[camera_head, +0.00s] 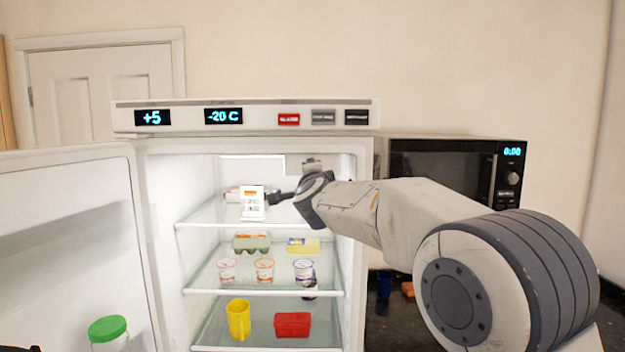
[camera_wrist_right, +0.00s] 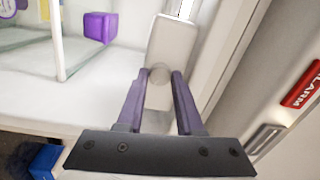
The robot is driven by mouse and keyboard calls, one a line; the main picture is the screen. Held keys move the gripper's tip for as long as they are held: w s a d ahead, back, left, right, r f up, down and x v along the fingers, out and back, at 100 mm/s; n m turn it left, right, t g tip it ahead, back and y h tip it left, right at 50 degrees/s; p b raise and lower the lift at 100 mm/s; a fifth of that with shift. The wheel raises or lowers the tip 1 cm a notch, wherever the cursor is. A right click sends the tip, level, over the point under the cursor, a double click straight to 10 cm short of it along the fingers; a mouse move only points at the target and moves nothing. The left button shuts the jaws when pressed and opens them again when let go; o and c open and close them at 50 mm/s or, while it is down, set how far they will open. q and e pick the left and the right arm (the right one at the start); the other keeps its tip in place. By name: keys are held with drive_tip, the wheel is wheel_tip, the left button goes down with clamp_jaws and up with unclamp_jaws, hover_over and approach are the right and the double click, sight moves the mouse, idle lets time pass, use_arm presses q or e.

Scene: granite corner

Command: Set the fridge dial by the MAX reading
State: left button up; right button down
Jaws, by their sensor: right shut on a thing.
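A small white thermometer (camera_head: 252,203) is upright inside the open fridge, level with the top shelf, its face towards the head camera. Orange marks show on its face, but the digits are too small to read. My right gripper (camera_head: 275,197) reaches in from the right and is shut on it. In the right wrist view, the fingers (camera_wrist_right: 155,100) close on the pale stem of a white block (camera_wrist_right: 172,45). A white housing with a grey part (camera_head: 308,164), perhaps the dial, is under the fridge ceiling, just above my wrist; its setting is unreadable.
The fridge's top panel (camera_head: 265,117) shows +5 and -20 C beside several buttons. The door (camera_head: 70,240) stands open left; a microwave (camera_head: 445,170) is right.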

drive_tip(key=shift+m, duration=0.5)
drive_tip(key=c, duration=0.6)
unclamp_jaws()
drive_tip(key=shift+o, duration=0.2)
